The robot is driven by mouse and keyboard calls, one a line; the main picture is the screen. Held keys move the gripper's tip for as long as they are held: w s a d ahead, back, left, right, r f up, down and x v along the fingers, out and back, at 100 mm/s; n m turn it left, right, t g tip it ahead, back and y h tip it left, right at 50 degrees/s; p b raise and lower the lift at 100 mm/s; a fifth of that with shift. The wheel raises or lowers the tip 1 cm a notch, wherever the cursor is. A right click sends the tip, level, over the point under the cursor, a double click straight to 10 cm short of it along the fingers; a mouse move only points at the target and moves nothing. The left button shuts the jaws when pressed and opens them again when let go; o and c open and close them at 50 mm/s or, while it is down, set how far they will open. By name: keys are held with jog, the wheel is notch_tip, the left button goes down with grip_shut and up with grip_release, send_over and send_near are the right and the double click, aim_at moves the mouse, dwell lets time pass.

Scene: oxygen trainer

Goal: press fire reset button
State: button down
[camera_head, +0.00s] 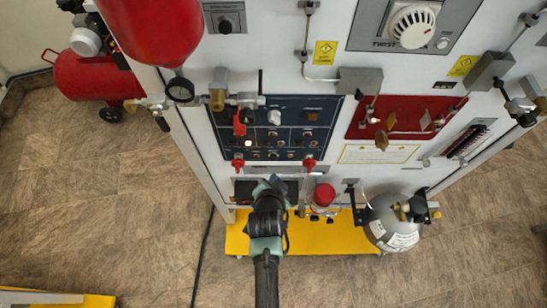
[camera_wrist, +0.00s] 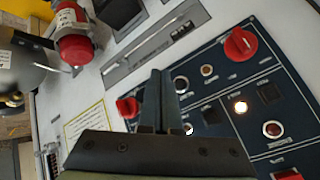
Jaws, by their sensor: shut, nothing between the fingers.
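The dark blue control panel (camera_head: 300,112) stands upright on the white trainer front, with several small buttons, lamps and knobs. It also shows in the wrist view (camera_wrist: 222,130), where a lit white lamp (camera_wrist: 240,106) and a red round button (camera_wrist: 272,129) are visible. The labels are too small to read, so I cannot tell which is the fire reset button. My gripper (camera_head: 270,181) is in front of the trainer, just below the panel's lower edge. In the wrist view my gripper (camera_wrist: 161,74) is shut and empty, its fingers hiding part of the panel.
Red handles (camera_head: 238,162) (camera_head: 309,163) stick out along the panel's lower edge. A small red cylinder (camera_head: 323,194) and a grey tank (camera_head: 392,222) stand right of my gripper, above the yellow base (camera_head: 340,243). Open tiled floor (camera_head: 130,200) lies left.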

aim_at(273, 156)
jog(key=shift+w+b, duration=0.7)
jog(key=shift+w, duration=1.05)
jog(key=shift+w, duration=0.15)
dwell(0.6)
jog(key=shift+w+b, duration=0.25)
jog(key=shift+b, duration=0.05)
jog(key=shift+w, duration=0.4)
dwell(0.6)
jog(key=shift+s+r, duration=0.1)
jog(key=shift+s, duration=0.7)
jog(key=shift+p, duration=0.3)
